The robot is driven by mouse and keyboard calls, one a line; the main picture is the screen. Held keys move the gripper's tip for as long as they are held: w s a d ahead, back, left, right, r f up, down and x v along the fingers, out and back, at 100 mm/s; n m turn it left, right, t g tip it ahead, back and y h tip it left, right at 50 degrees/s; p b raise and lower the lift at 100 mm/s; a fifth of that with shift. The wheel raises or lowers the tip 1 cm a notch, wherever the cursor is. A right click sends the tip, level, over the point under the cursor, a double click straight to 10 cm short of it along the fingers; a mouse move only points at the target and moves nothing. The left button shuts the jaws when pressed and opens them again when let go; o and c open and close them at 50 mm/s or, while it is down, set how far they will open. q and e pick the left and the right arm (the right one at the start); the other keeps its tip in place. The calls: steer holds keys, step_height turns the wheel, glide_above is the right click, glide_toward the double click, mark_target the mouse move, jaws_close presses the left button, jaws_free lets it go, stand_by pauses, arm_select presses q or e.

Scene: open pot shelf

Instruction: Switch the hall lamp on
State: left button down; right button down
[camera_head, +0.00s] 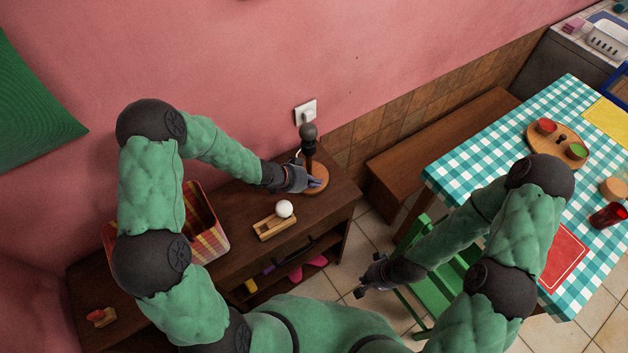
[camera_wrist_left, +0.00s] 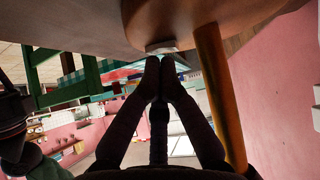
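The hall lamp (camera_head: 309,134) has a dark rounded head on a short stem and a round wooden base (camera_head: 318,187). It stands upright on the right end of the dark wooden shelf; I see no glow from it. My left gripper (camera_head: 318,183) is at the front of the base and partly covers it. In the left wrist view, the base (camera_wrist_left: 205,18) and orange-brown stem (camera_wrist_left: 213,85) show, with a pale button (camera_wrist_left: 161,46) on the base. The left fingertips (camera_wrist_left: 160,66) are together, empty, right at the button; contact is unclear. My right gripper (camera_head: 370,276) hangs over the floor, away from the lamp.
The shelf (camera_head: 245,200) also bears a wooden holder (camera_head: 275,229) with a white ball (camera_head: 285,208) and a checked basket (camera_head: 207,222). A white wall socket (camera_head: 306,112) is behind the lamp. A bench (camera_head: 440,140), green chair (camera_head: 452,268) and checked table (camera_head: 480,150) stand right.

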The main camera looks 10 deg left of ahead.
arm_select(q)
steer(key=shift+w+a+r+p, duration=0.1)
steer(key=shift+w+a+p, duration=0.45)
steer(key=shift+p, duration=0.55)
steer(key=shift+s+a+r, duration=0.1)
steer(key=shift+a+r, duration=0.2)
steer(key=v, duration=1.1)
steer(key=shift+s, duration=0.15)
